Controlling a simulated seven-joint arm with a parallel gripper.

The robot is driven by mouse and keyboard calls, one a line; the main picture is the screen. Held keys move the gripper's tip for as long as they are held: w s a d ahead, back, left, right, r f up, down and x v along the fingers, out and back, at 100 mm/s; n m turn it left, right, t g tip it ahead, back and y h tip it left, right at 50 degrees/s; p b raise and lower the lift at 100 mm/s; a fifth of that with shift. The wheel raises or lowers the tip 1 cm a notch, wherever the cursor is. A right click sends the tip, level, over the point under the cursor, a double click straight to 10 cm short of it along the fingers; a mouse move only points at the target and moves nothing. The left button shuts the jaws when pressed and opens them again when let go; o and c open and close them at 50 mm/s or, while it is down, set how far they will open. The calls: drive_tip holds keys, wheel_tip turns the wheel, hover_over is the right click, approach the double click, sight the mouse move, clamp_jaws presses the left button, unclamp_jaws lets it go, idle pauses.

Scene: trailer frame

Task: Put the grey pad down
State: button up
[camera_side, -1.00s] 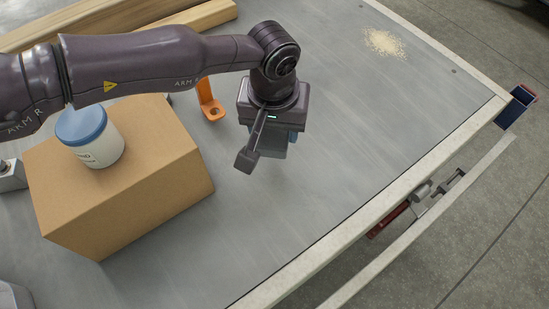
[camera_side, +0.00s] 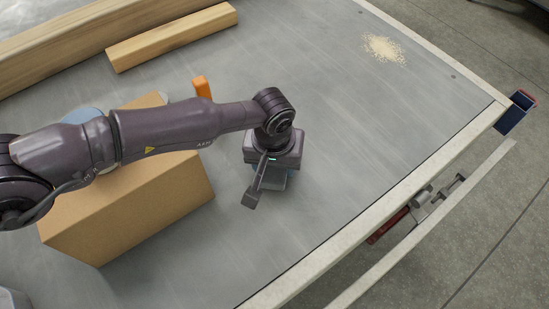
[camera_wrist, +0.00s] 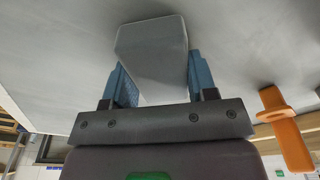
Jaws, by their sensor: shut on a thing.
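The grey pad (camera_wrist: 152,52) is a pale grey block with bevelled corners, held between the two blue fingers of my gripper (camera_wrist: 158,76) in the wrist view. My gripper is shut on it, and the pad sticks out past the fingertips. In the side view the pad (camera_side: 273,181) shows just under my gripper (camera_side: 271,173), low over the metal trailer bed (camera_side: 330,150). I cannot tell whether the pad touches the bed.
A cardboard box (camera_side: 140,215) stands left of my gripper, with a blue-lidded jar (camera_side: 82,115) mostly hidden behind my arm. Sawdust (camera_side: 384,48) lies far right. Bed right of my gripper is clear.

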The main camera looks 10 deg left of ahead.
sight(273, 169)
drive_tip(key=o, duration=0.9)
drive_tip(key=shift+f, duration=0.1)
wheel_tip(273, 169, up, 12)
drive_tip(key=s, duration=0.2)
drive_tip(key=a+r+t, duration=0.2)
drive_tip(key=a+r, duration=2.1)
drive_tip(key=a, duration=0.1)
drive_tip(key=s+a+r, duration=0.4)
drive_tip(key=s+a, duration=0.4)
drive_tip(key=a, duration=0.3)
drive_tip(key=s+a+f+t, duration=0.1)
drive_tip(key=s+a+f, duration=0.1)
drive_tip(key=s, duration=0.4)
drive_tip(key=s+a+f+t, duration=0.1)
drive_tip(key=s+a+f, duration=0.1)
drive_tip(key=s+a, duration=0.3)
drive_tip(key=shift+s+a+f, duration=0.15)
drive_tip(key=shift+s+a, duration=0.05)
drive_tip(key=shift+s, duration=0.7)
